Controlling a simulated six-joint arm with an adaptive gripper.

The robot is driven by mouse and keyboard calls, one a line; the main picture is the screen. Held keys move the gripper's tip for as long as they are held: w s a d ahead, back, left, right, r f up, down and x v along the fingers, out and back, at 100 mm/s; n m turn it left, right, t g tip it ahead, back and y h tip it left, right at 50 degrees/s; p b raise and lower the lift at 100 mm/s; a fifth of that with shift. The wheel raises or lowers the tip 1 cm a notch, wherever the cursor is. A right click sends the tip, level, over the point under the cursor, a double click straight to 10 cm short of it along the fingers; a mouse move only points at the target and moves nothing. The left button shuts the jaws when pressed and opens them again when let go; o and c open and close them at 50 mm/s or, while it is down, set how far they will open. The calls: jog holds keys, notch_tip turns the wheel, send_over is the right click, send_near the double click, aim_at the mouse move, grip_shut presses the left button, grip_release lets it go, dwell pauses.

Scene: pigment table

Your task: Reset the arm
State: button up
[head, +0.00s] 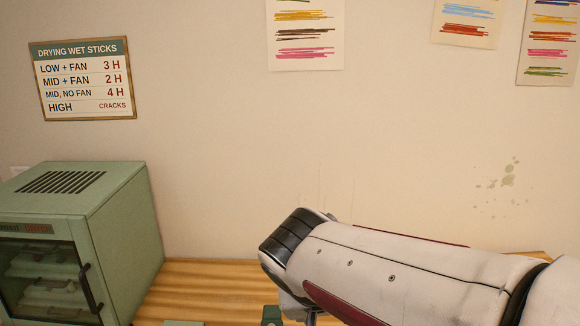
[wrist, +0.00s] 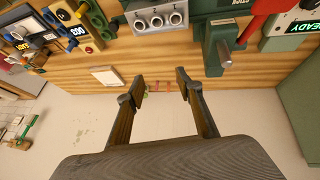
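My gripper (wrist: 154,92) shows in the wrist view with its two dark fingers spread apart and nothing between them. In the head view my white arm reaches in from the right over the table (head: 205,285); the gripper itself is not clearly seen there.
A green drying cabinet (head: 75,235) with a glass door stands at the left of the head view. In the wrist view, a grey block with several round sockets (wrist: 158,20), a green device with a metal rod (wrist: 215,45) and a white pad (wrist: 107,76) are near the fingers.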

jog(key=s+d+f+y, duration=0.1)
jog(key=s+d, duration=0.4)
jog(key=s, duration=0.4)
jog(key=s+d+f+y, duration=0.1)
jog(key=s+d, duration=0.4)
jog(key=s, duration=0.5)
jog(key=shift+d+f, duration=0.15)
jog(key=shift+d, duration=0.25)
dwell(2.3)
